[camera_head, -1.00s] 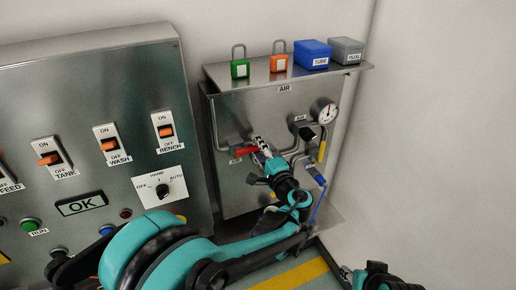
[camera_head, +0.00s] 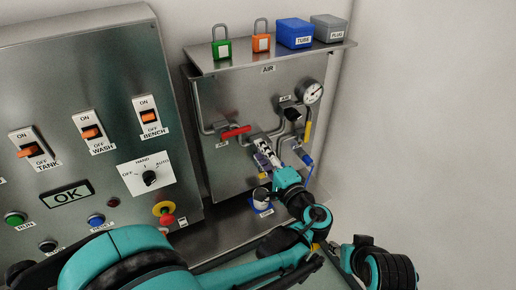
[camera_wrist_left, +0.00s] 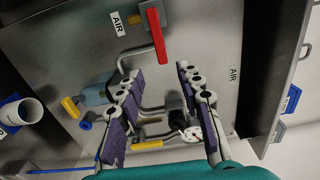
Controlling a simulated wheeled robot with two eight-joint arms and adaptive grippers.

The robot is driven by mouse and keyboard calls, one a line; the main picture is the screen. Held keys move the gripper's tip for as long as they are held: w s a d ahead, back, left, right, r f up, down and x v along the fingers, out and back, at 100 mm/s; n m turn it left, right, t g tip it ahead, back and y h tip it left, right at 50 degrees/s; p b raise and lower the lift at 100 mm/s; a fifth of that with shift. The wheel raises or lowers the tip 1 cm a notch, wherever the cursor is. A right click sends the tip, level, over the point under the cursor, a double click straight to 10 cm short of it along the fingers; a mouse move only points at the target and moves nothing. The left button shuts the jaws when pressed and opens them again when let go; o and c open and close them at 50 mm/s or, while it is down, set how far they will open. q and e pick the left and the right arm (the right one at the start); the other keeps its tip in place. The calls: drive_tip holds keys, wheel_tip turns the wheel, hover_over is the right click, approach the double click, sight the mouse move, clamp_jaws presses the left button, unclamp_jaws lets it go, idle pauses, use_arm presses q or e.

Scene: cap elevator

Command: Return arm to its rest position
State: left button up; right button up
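My left arm reaches in from the left in the head view. Its gripper (camera_head: 266,155) hangs in front of the AIR panel (camera_head: 228,172), below and right of the red valve handle (camera_head: 236,132). In the left wrist view the gripper (camera_wrist_left: 160,72) has its two purple-padded fingers spread apart with nothing held between them. The red handle (camera_wrist_left: 156,36) shows beyond the fingertips, apart from them. My right arm's end (camera_head: 345,255) shows at the lower right in the head view, dark and partly hidden; its finger state is unclear.
Pipes, a gauge (camera_head: 312,91) and a yellow handle (camera_head: 307,131) crowd the panel. A white cup (camera_head: 261,195) stands below it. Green (camera_head: 221,49) and orange (camera_head: 261,42) padlocks and two boxes sit on the shelf. A switch cabinet (camera_head: 60,115) stands left. The right wall side is open.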

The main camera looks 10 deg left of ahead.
use_arm(q)
drive_tip(key=shift+a, duration=0.15)
drive_tip(key=s+a+f+n+g+h+b, duration=0.1)
drive_tip(key=s+a+f+n+g+h, duration=0.2)
drive_tip(key=a, duration=0.4)
drive_tip(key=s+a+f+n+g+h, duration=0.1)
drive_tip(key=s+a+f+n+g, duration=0.15)
drive_tip(key=s+a+f, duration=0.3)
drive_tip(key=s+f+n+g+h, duration=0.1)
drive_tip(key=s+f+n+h, duration=0.2)
drive_tip(key=s, duration=0.2)
drive_tip(key=s+f+n+g+h+b, duration=0.1)
drive_tip(key=s+f+n+h, duration=0.2)
drive_tip(key=s, duration=0.2)
drive_tip(key=shift+s+d, duration=0.35)
drive_tip(key=shift+s, duration=0.05)
